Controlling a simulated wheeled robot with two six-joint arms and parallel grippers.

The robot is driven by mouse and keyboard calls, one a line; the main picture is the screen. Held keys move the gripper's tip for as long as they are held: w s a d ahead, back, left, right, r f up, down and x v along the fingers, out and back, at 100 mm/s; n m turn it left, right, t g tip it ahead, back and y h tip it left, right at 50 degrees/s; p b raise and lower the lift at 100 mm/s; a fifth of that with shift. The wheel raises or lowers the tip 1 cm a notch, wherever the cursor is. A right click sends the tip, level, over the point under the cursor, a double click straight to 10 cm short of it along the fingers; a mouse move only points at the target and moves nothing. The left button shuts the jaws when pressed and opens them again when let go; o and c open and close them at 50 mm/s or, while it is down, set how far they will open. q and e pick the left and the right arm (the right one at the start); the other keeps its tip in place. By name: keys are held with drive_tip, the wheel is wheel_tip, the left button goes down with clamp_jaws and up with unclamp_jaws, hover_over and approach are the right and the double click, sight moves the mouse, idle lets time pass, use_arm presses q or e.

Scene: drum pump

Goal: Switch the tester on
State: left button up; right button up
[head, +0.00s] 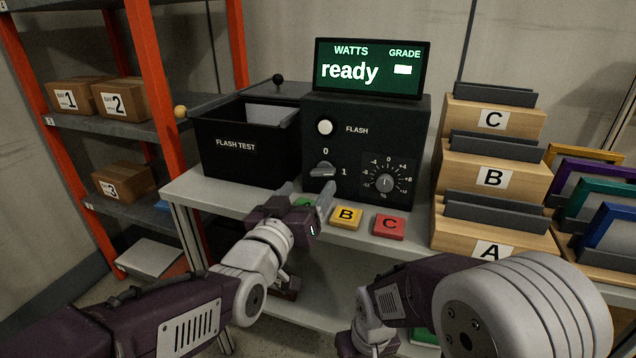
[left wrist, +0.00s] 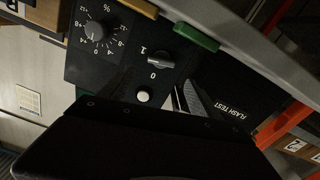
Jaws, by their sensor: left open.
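The tester (head: 412,135) is a dark box on the bench. Its screen (head: 373,69) is lit and reads "ready". Its rotary switch (head: 322,170) has 0 above and 1 at its right; the handle lies sideways, seemingly towards 1. The switch also shows in the left wrist view (left wrist: 160,60), where the picture is upside down. My left gripper (head: 306,192) is open and empty, just in front of and below the switch, apart from it as far as I can tell. My right arm shows at the lower right; its gripper is out of sight.
A round white FLASH button (head: 325,127) and a numbered dial (head: 385,182) share the panel. The FLASH TEST bin (head: 236,147) stands left. Yellow B (head: 346,217) and red C (head: 390,225) blocks lie at the bench front. Wooden boxes (head: 492,177) stand right.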

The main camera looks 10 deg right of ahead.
sight(321, 172)
use_arm(q)
drive_tip(key=x, duration=0.3)
drive_tip(key=b+x, duration=0.1)
drive_tip(key=x, duration=0.3)
drive_tip(key=shift+f, duration=0.2)
drive_tip(key=shift+w+d+r, duration=0.1)
drive_tip(key=shift+w+d, duration=0.2)
drive_tip(key=shift+w, duration=0.2)
drive_tip(key=c, duration=1.4)
drive_tip(key=shift+m, duration=0.7)
drive_tip(key=shift+m+p, duration=0.3)
drive_tip(key=shift+m, duration=0.4)
drive_tip(key=o, duration=1.4)
drive_tip(key=shift+s, duration=0.15)
